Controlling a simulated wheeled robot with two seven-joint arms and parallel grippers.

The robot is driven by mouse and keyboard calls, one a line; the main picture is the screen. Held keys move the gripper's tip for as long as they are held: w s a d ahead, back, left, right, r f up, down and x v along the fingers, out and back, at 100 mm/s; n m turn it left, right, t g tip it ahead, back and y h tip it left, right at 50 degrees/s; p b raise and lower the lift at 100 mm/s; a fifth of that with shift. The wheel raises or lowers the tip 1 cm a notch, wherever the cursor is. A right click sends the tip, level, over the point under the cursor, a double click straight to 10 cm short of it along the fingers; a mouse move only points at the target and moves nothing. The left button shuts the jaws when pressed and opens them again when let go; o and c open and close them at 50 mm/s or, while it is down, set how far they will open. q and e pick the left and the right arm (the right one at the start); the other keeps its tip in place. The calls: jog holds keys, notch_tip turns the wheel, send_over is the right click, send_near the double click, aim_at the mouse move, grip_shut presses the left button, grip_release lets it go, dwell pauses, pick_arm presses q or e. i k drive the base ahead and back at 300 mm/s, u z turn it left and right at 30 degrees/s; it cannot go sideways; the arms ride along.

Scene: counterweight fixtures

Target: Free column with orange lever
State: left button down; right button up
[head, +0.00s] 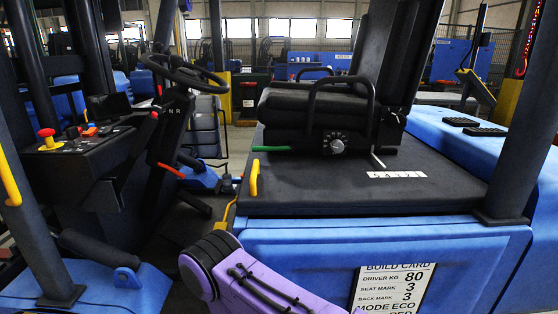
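The orange lever (171,170) sticks out from the lower right side of the dark steering column (150,150), left of the seat. It slants down to the right. The column leans, with its top toward the right, and carries a black steering wheel (188,74) with a knob. I cannot tell whether the column is locked or loose. A purple and black link of my own arm shows at the bottom middle, below and right of the lever and apart from it. Neither gripper shows in the view.
A black seat (320,115) with a dial stands on the dark deck (400,190). A yellow handle (254,178) stands at the deck's left edge. A build card (393,288) is on the blue front. A red button (46,133) tops the left console. Dark posts frame both sides.

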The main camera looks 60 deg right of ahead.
aim_at(156, 162)
jog(key=z, duration=2.05)
jog(key=i, duration=0.45)
